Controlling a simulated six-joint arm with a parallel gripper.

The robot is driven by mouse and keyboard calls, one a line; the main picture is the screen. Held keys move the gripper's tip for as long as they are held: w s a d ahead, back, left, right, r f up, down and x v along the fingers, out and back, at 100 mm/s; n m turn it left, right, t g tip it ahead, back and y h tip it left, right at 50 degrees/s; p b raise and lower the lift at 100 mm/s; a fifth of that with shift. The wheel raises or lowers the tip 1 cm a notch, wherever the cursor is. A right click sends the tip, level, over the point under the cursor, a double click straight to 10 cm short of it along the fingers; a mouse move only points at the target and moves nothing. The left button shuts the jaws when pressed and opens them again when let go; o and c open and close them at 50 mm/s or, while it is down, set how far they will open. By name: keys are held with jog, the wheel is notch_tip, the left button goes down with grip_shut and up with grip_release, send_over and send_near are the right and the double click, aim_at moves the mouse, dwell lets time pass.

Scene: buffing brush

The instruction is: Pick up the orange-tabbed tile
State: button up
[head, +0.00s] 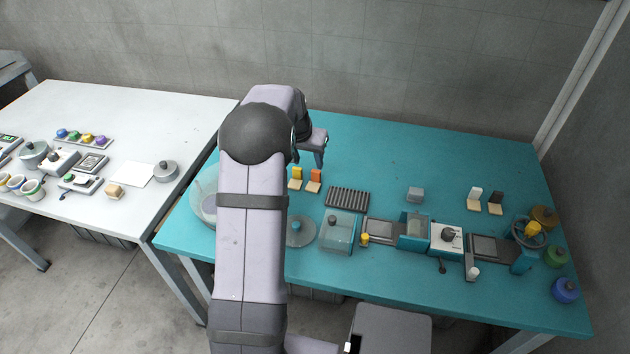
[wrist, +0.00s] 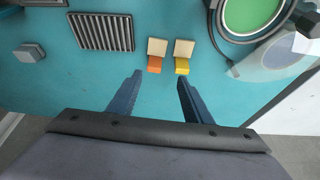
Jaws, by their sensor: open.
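The orange-tabbed tile (head: 314,181) is a pale wooden base with an upright orange tab, standing on the teal table beside my arm. It also shows in the wrist view (wrist: 155,63), just beyond my fingertips. A similar yellow-tabbed tile (head: 296,178) stands close on its left in the head view, and on its right in the wrist view (wrist: 182,65). My gripper (wrist: 160,78) is open and empty, with its fingers spread on either side of the orange tab's line of sight. In the head view my gripper (head: 318,158) is partly hidden by the arm, behind the tiles.
A dark slatted rack (head: 347,198) lies right of the tiles. A grey block (head: 414,194), white- and black-tabbed tiles (head: 474,200) (head: 495,203) and a row of machines (head: 446,238) stand further right. The back of the teal table is clear.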

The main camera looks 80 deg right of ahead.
aim_at(316, 171)
jog(key=shift+s+p+x, duration=0.2)
jog(key=shift+p+x, duration=0.3)
jog(key=shift+x, duration=0.8)
jog(key=shift+s+p+x, duration=0.2)
jog(key=shift+p+x, duration=0.3)
jog(key=shift+x, duration=0.8)
jog(key=shift+s+p+x, duration=0.2)
jog(key=shift+p+x, duration=0.3)
jog(key=shift+x, duration=0.8)
jog(key=shift+d+r, duration=0.15)
jog(key=shift+d, duration=0.05)
jog(key=c, duration=1.1)
